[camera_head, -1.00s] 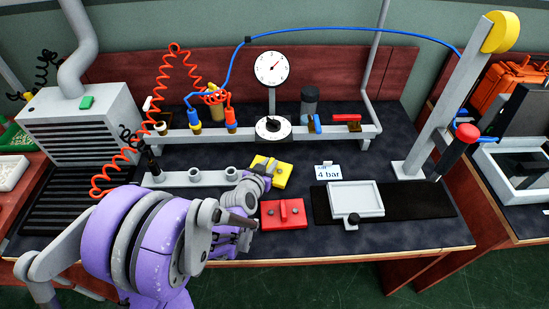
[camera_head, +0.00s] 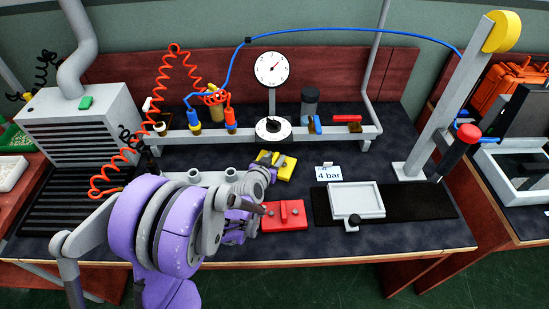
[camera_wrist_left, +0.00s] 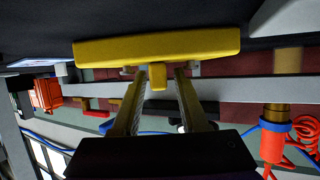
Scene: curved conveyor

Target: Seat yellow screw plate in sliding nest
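The yellow screw plate (camera_head: 284,170) lies on the dark bench top, left of centre, behind a red plate. It fills the upper middle of the left wrist view (camera_wrist_left: 200,46), with its small yellow grip tab between my fingers. My left gripper (camera_wrist_left: 159,80) is open around this tab, with a narrow gap visible at the tab's side. In the head view my left gripper (camera_head: 268,167) is at the plate's left side, partly hidden by its own wrist. The sliding nest (camera_head: 352,199), a light grey shallow tray with a front knob, sits empty on a black track. My right gripper is not in view.
The red plate (camera_head: 284,215) with a raised bar lies close in front of the yellow plate. A "4 bar" card (camera_head: 328,173) stands behind the nest. A grey rail (camera_head: 190,134) with fittings and a gauge (camera_head: 272,69) runs behind. The black track (camera_head: 420,200) is clear right of the nest.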

